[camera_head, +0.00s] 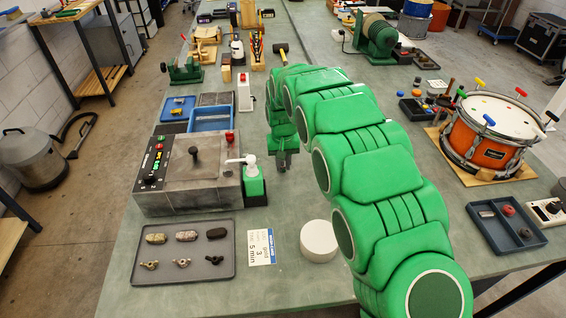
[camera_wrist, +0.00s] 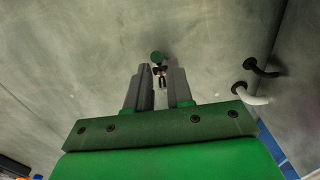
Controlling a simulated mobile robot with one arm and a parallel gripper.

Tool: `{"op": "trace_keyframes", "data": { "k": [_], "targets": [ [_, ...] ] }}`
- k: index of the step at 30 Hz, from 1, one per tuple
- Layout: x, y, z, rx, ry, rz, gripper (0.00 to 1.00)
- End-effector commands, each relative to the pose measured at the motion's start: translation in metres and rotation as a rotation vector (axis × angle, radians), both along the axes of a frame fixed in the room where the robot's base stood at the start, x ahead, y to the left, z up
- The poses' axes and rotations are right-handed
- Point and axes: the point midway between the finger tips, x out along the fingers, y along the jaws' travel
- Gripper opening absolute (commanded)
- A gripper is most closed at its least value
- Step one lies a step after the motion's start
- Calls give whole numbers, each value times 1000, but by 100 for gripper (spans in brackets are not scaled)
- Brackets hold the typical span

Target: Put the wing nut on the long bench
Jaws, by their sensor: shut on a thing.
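My gripper (camera_head: 282,164) hangs above the long bench (camera_head: 290,208), to the right of the grey control box and its white-spouted green bottle. In the wrist view its two grey fingers (camera_wrist: 160,80) are close together, around a small dark metal thing (camera_wrist: 161,75) between their tips, which seems to be the wing nut; its shape is hard to make out. In the head view the held thing is too small to tell. Small wing-nut-like pieces (camera_head: 182,262) also lie in the front row of a grey tray (camera_head: 226,275).
The control box (camera_head: 200,205) and bottle (camera_head: 252,185) stand close left of my gripper. A white round disc (camera_head: 319,241) and a printed card (camera_head: 261,247) lie nearer. An orange drum (camera_head: 475,137) stands right of my arm. A green round thing (camera_wrist: 156,57) shows ahead of the fingertips.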

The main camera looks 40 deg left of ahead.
Motion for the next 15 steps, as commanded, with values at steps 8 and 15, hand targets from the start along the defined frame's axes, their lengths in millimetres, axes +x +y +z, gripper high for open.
{"op": "trace_keyframes", "data": {
  "k": [8,15],
  "targets": [
    [0,0,-3,-1,1,0,42],
    [0,0,-3,-1,1,0,47]
  ]
}}
